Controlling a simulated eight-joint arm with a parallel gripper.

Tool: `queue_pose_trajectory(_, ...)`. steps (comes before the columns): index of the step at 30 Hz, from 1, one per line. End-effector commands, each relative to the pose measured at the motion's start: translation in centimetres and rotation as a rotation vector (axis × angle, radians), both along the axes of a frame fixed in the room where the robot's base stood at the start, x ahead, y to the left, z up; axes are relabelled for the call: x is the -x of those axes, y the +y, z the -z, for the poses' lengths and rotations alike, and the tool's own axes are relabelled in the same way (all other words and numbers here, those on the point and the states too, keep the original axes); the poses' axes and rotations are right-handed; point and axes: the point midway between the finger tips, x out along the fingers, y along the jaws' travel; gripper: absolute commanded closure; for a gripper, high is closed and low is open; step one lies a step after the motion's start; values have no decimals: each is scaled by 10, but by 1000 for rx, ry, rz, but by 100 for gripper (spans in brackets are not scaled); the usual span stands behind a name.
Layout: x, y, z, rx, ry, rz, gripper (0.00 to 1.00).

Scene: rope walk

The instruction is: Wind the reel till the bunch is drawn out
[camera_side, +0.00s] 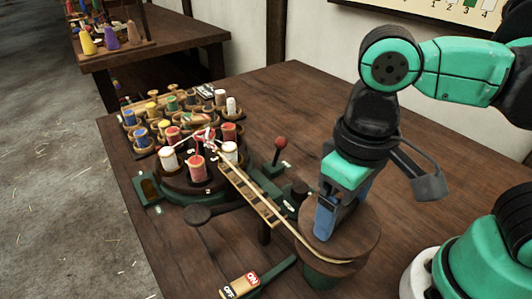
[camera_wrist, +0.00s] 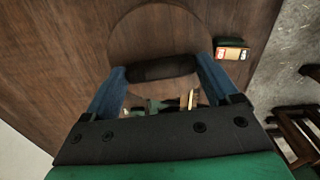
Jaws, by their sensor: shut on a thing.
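The reel (camera_side: 358,232) is a brown round-flanged drum standing upright on the table at the right, below my arm. Its flat top disc (camera_wrist: 150,28) fills the upper middle of the wrist view. My gripper (camera_side: 325,232) points down at the reel, its blue fingers shut on a dark crank handle (camera_wrist: 163,68). The handle is hidden in the side view. A pale rope (camera_side: 291,230) runs from the reel along a slatted wooden rail (camera_side: 250,190) to the bobbin stand (camera_side: 185,182). The stand carries several red and white bobbins. Thin strands meet above it.
An ON/OFF switch block (camera_side: 240,284) sits near the front table edge and shows in the wrist view (camera_wrist: 232,50). A red-knobbed lever (camera_side: 279,147) stands behind the rail. A rack of coloured spools (camera_side: 160,112) is behind the stand. The table is clear at the back right.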

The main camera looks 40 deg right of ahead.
Motion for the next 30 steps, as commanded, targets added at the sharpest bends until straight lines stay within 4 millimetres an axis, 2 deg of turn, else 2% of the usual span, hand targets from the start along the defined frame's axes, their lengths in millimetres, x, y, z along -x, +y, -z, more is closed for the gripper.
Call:
queue_pose_trajectory(18, 0, 0, 0, 2, 2, -532, 71)
queue_pose_trajectory(30, 1, 0, 0, 2, 3, -763, 71)
